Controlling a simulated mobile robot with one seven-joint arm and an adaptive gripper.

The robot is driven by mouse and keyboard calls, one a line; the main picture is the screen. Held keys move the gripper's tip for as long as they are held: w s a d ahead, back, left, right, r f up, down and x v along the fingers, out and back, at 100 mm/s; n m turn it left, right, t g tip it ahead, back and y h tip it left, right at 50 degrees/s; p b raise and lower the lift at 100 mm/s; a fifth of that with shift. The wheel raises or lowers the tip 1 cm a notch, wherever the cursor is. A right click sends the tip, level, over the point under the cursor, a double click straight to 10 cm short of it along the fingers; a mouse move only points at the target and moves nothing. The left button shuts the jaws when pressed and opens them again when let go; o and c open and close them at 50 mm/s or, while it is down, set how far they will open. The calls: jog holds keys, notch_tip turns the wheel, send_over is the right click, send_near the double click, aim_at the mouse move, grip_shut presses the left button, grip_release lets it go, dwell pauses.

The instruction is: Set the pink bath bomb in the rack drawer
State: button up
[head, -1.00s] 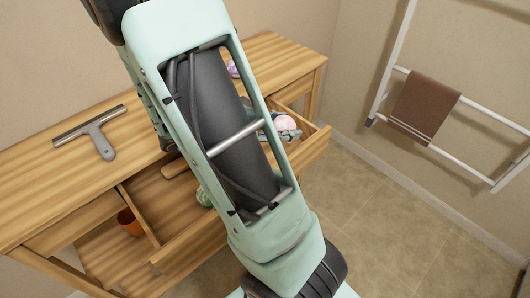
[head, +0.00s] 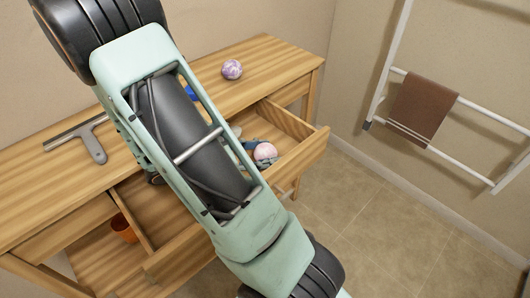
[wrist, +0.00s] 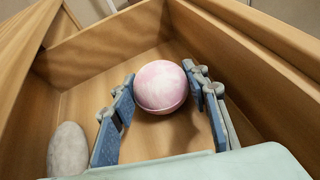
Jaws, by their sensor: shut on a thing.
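The pink bath bomb (head: 265,152) is a pale pink ball at the open right-hand drawer (head: 296,150) of the wooden table. In the wrist view the pink bath bomb (wrist: 160,87) sits between the two blue-grey fingers of my gripper (wrist: 160,95), which is shut on it. The ball and fingers are inside the wooden drawer (wrist: 95,50), near one corner. I cannot tell whether the ball touches the drawer floor. My arm hides part of the drawer in the head view.
A grey stone (wrist: 68,150) lies in the drawer. A purple marbled ball (head: 232,69), a partly hidden blue thing (head: 191,93) and a squeegee (head: 85,135) are on the tabletop. A terracotta cup (head: 124,228) is at lower left. A brown towel (head: 422,105) hangs on a white rack.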

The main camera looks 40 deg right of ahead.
jog(key=o, duration=1.2)
jog(key=shift+f, duration=0.15)
jog(key=shift+o, duration=0.2)
jog(key=shift+r, duration=0.25)
jog(key=p+v, duration=0.2)
jog(key=v, duration=1)
